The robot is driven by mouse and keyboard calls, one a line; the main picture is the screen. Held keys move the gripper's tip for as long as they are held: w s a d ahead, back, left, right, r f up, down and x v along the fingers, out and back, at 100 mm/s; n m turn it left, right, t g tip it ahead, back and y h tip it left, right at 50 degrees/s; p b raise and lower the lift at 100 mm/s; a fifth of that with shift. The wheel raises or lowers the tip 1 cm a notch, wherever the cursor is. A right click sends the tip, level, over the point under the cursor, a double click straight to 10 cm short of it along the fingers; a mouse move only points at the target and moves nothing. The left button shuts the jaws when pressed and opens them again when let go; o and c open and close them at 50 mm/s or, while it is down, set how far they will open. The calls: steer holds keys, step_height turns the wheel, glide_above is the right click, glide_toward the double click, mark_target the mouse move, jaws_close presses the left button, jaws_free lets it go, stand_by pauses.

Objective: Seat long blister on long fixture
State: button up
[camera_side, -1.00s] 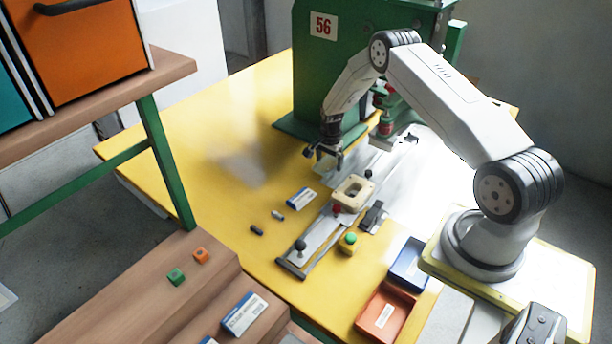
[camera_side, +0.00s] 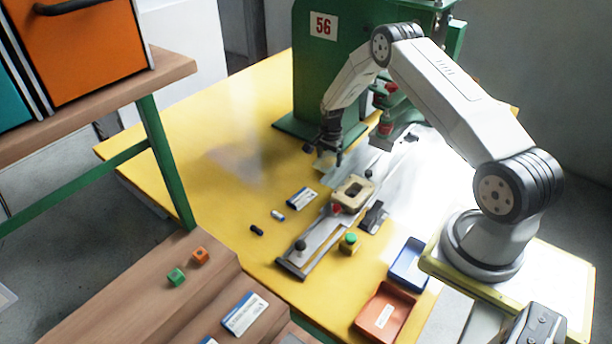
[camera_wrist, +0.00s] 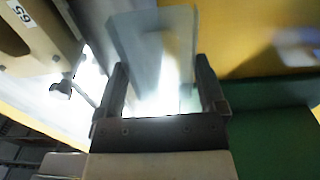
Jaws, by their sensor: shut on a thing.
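My gripper (camera_side: 328,152) is shut on a clear plastic blister (camera_wrist: 150,35), whose see-through sheet stands out between and past the two fingers in the wrist view. In the side view the blister is too faint to trace clearly. The gripper hangs above the yellow table, in front of the green press and behind the cream fixture block (camera_side: 352,194). That block has an opening in its top and sits on the metal slide. In the wrist view a tan block with a number label (camera_wrist: 28,38) shows at upper left, apart from the blister.
The green press (camera_side: 322,75) stands behind the gripper. A black-knobbed slide rail (camera_side: 305,262), a green button box (camera_side: 348,243), a blue-and-white box (camera_side: 301,197), a blue tray (camera_side: 408,262) and an orange tray (camera_side: 385,312) are nearby. The table's left side is clear.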

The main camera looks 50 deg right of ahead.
steer(key=shift+r, duration=1.5)
steer(key=s+a+r, duration=0.2)
steer(key=s+a, duration=0.1)
steer(key=s, duration=0.3)
steer(key=s+a+r, duration=0.2)
steer(key=s+a, duration=0.1)
steer(key=s, duration=0.3)
steer(key=shift+s+a, duration=0.15)
steer(key=shift+s, duration=0.25)
steer(key=shift+f, duration=0.1)
steer(key=shift+f, duration=1.65)
steer(key=shift+f, duration=1.35)
stand_by(0.9)
steer(key=o, duration=0.7)
steer(key=shift+c, duration=0.2)
